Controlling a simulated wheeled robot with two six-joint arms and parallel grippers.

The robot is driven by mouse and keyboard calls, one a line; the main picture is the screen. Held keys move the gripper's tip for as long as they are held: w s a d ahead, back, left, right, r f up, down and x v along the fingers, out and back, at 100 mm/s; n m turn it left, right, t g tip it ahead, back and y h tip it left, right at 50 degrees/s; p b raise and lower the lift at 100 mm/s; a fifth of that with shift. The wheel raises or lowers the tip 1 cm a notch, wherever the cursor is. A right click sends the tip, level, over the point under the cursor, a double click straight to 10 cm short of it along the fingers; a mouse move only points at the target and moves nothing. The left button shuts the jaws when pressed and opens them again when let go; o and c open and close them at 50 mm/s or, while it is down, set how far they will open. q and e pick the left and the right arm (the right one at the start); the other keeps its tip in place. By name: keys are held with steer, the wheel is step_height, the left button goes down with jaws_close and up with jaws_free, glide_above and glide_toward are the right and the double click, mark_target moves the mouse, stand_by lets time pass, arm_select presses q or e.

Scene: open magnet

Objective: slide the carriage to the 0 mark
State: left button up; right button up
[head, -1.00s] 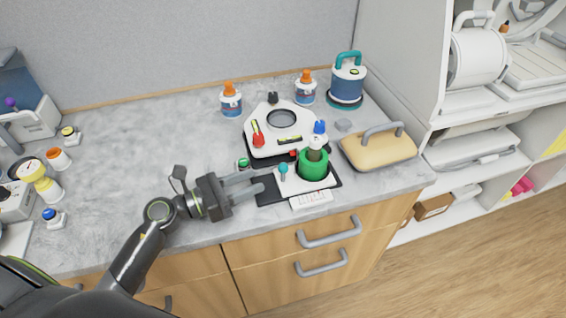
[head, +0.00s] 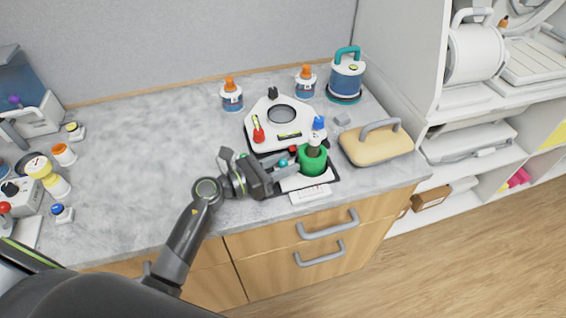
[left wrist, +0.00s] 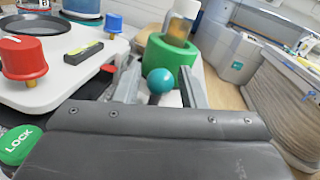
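The carriage is a white plate (head: 291,183) with a teal ball knob (head: 283,162) and a green ring (head: 313,160) around an upright vial. It sits on a dark track at the counter's front. In the left wrist view the knob (left wrist: 160,80) stands between my two fingers, with the green ring (left wrist: 171,57) just beyond. My left gripper (head: 285,170) is open around the knob; gaps show on both sides. A white scale card (head: 310,194) lies in front of the carriage; its marks are too small to read. My right gripper is out of view.
Behind the track stands a white instrument (head: 262,126) with red and blue knobs. A green LOCK button (left wrist: 18,145) is left of my gripper in the left wrist view. A tan handled block (head: 377,148) is at the right. The counter's left middle is clear.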

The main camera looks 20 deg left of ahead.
arm_select(q)
jaws_close()
steer(key=shift+b+v, duration=0.4)
steer(key=shift+v, duration=0.45)
steer(key=shift+s+a, duration=0.15)
steer(key=shift+a, duration=0.35)
steer(key=shift+o, duration=1)
jaws_free()
steer(key=shift+d, duration=0.15)
steer(key=b+v, duration=0.6)
steer(key=v, duration=0.9)
steer(key=shift+f, duration=0.1)
steer(key=shift+v, duration=1.15)
